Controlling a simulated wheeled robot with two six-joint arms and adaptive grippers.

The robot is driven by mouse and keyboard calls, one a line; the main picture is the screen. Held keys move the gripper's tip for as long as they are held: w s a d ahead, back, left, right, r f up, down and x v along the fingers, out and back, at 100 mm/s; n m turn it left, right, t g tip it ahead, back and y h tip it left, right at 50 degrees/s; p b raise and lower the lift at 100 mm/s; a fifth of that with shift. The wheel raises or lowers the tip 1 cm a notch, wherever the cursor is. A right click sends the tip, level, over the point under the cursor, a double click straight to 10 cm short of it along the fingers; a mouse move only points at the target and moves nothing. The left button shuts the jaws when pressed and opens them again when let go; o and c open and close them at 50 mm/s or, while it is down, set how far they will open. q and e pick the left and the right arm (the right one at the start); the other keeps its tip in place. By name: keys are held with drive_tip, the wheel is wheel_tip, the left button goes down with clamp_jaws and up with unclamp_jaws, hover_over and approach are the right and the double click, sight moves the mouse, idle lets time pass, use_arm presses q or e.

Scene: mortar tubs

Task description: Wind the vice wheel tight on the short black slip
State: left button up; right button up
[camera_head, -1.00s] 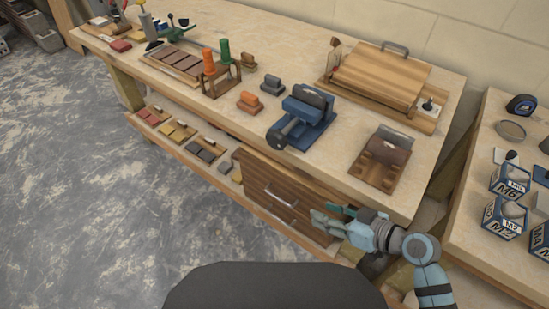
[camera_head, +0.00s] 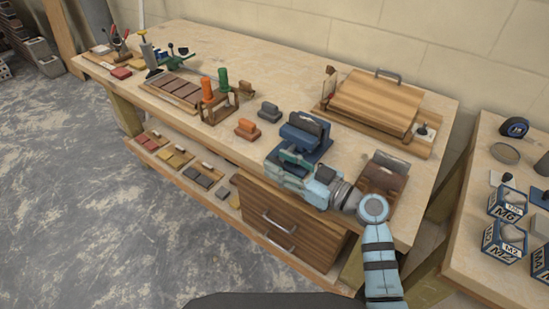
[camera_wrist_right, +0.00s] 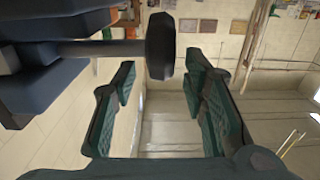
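The blue vice (camera_head: 303,137) stands on the bench, with a dark block (camera_head: 308,122) at its jaws; I take this for the black slip, but cannot tell how tightly it is gripped. In the head view the vice wheel is hidden behind my right gripper (camera_head: 283,163), which is at the vice's front. In the right wrist view the black wheel (camera_wrist_right: 160,46) shows on its shaft (camera_wrist_right: 110,48), between the spread fingers of my right gripper (camera_wrist_right: 163,85). The fingers are open and I see no clear contact. My left gripper is out of view.
A brown wooden block (camera_head: 382,178) sits right of the vice, close to my right arm. An orange block (camera_head: 247,128) and a grey block (camera_head: 269,111) lie to its left. A wooden board with a handle (camera_head: 372,102) stands behind. Drawers (camera_head: 280,220) are below.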

drive_tip(key=shift+x, duration=1.25)
drive_tip(key=shift+c, duration=0.6)
clamp_jaws()
drive_tip(key=y+b, duration=0.1)
drive_tip(key=b, duration=0.4)
drive_tip(key=shift+d+f+t, duration=0.15)
drive_tip(key=shift+f+t, duration=0.15)
drive_tip(key=shift+f, duration=0.1)
drive_tip(key=shift+s+r+b, duration=0.1)
drive_tip(key=shift+r+b, duration=0.05)
drive_tip(key=shift+b, duration=0.4)
drive_tip(key=shift+r, duration=0.25)
drive_tip(key=shift+o, duration=0.6)
unclamp_jaws()
